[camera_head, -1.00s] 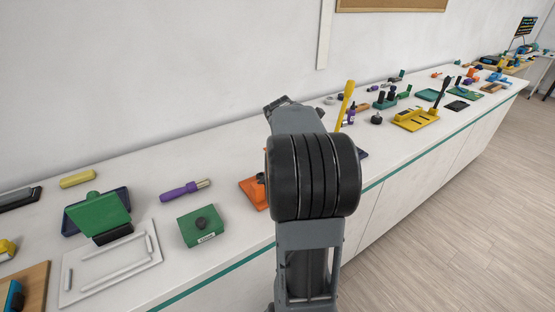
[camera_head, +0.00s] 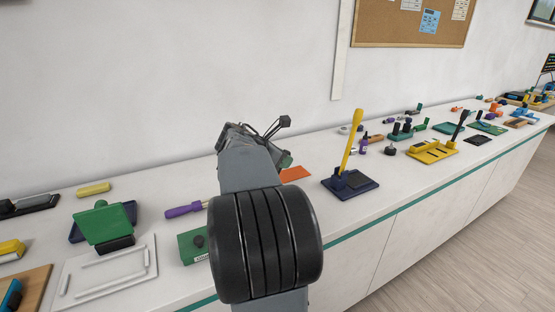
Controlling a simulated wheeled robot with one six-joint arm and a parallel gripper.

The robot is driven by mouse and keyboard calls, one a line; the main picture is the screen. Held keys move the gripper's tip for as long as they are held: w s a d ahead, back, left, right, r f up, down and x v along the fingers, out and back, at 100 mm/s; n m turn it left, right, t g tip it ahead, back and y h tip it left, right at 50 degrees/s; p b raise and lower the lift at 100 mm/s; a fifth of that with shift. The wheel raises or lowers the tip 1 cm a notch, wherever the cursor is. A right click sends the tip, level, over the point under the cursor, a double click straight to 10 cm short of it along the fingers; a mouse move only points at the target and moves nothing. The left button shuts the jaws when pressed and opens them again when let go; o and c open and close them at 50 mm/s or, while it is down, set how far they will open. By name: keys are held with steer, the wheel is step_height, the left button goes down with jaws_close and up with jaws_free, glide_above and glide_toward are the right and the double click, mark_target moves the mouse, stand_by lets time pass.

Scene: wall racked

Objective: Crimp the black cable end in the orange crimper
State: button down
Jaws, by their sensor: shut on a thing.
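My arm rises in the middle of the view, and its wrist end hangs over the bench. My gripper's fingers and whatever they hold are hidden behind it. A flat orange piece (camera_head: 295,173) shows just right of my wrist, partly covered by the arm. I cannot tell whether it belongs to the orange crimper. A small green patch (camera_head: 285,160) shows at the edge of my wrist; I cannot tell what it is. I cannot make out the black cable end.
A yellow lever on a navy base (camera_head: 350,186) stands right of my arm. A green box (camera_head: 194,246) and a purple-handled tool (camera_head: 185,210) lie to the left. A green stand (camera_head: 103,226) and a white tray (camera_head: 105,273) are farther left. The wall is close behind.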

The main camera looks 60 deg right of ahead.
steer(key=shift+w+a+f, duration=0.1)
stand_by(0.3)
steer(key=c, duration=1)
jaws_free()
steer(key=shift+a, duration=0.15)
steer(key=shift+o, duration=1.1)
steer(key=v, duration=1.3)
steer(key=shift+a+r, duration=0.25)
steer(key=shift+r, duration=0.05)
steer(key=shift+w, duration=0.1)
